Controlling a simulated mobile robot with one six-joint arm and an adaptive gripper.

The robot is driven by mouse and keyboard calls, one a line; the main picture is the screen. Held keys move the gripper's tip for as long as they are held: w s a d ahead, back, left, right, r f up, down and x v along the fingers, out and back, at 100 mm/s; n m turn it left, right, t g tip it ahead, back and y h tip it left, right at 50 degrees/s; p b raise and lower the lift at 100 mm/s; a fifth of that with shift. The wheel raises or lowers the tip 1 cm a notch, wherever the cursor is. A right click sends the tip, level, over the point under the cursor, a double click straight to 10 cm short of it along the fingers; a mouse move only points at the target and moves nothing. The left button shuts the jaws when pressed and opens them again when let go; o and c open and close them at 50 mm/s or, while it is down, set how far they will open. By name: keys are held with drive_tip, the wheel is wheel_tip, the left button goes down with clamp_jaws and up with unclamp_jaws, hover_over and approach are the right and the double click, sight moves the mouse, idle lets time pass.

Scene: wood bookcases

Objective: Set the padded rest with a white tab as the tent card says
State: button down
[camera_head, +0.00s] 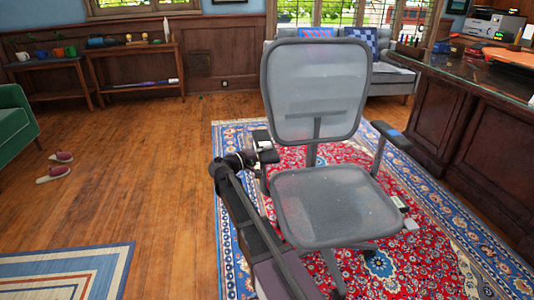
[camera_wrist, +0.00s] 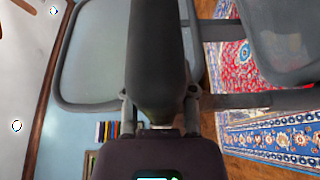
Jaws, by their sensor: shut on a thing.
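A grey mesh office chair (camera_head: 320,200) stands on the patterned rug. Its armrest on the left, the dark padded rest (camera_head: 268,156), has a small white patch (camera_head: 264,145) beside it, likely the white tab. The other armrest (camera_head: 392,136), on the right, carries a blue tab. My gripper (camera_head: 250,158) is at the left padded rest. In the wrist view the rest (camera_wrist: 155,55) is a long dark pad between the fingers of my gripper (camera_wrist: 160,103), which is shut on it. A small white upright piece on the desk (camera_head: 528,33) may be the tent card; no writing is readable.
The wooden desk (camera_head: 470,125) stands at the right, with a printer (camera_head: 493,24) on it. A grey sofa (camera_head: 393,82) is behind the chair. A green armchair (camera_head: 14,130) and shoes (camera_head: 55,167) are at the left.

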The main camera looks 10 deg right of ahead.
drive_tip(key=shift+r, duration=0.2)
drive_tip(key=shift+c, duration=2.1)
unclamp_jaws()
drive_tip(key=shift+d+r, duration=0.1)
drive_tip(key=shift+s+a, duration=0.1)
drive_tip(key=shift+a, duration=0.1)
drive_tip(key=shift+s+a, duration=0.2)
drive_tip(key=shift+a, duration=0.3)
drive_tip(key=v, duration=1)
drive_tip(key=shift+a, duration=0.3)
drive_tip(key=shift+s, duration=0.2)
